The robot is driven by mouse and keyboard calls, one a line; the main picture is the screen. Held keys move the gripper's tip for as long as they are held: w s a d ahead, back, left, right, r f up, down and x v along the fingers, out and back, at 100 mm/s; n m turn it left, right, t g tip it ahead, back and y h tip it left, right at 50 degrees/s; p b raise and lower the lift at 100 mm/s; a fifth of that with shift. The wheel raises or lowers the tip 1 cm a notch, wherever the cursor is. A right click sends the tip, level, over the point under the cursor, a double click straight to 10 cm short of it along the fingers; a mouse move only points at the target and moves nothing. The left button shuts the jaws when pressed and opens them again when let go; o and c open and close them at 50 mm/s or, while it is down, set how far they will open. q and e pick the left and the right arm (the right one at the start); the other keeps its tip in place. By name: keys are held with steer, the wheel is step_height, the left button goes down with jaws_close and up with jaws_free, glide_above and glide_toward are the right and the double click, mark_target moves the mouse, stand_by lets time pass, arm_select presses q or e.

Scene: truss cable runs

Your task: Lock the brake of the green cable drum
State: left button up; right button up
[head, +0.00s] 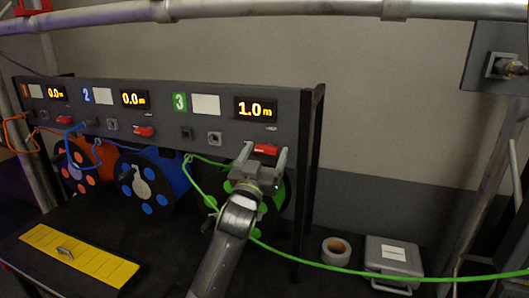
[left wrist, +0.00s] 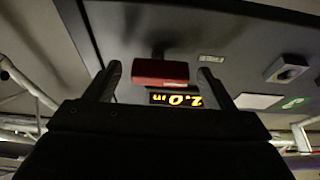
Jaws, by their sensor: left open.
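The green cable drum (head: 276,196) sits under panel section 3, partly hidden behind my left arm. Its red brake handle (head: 266,149) is on the panel below the 1.0 m display (head: 256,108). My left gripper (head: 264,155) is open at this handle, one finger on each side. In the left wrist view the red handle (left wrist: 160,73) lies between the two open fingertips (left wrist: 158,80), with a gap visible on both sides. The green cable (head: 330,265) runs from the drum area to the right. My right gripper is not in view.
Blue drum (head: 158,185) and orange drum (head: 105,160) stand to the left, with their own red handles (head: 144,131) above. A yellow plate (head: 80,255) lies front left. A tape roll (head: 336,250) and grey case (head: 393,258) are at right. A truss tube crosses the top.

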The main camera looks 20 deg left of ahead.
arm_select(q)
steer(key=c, duration=1)
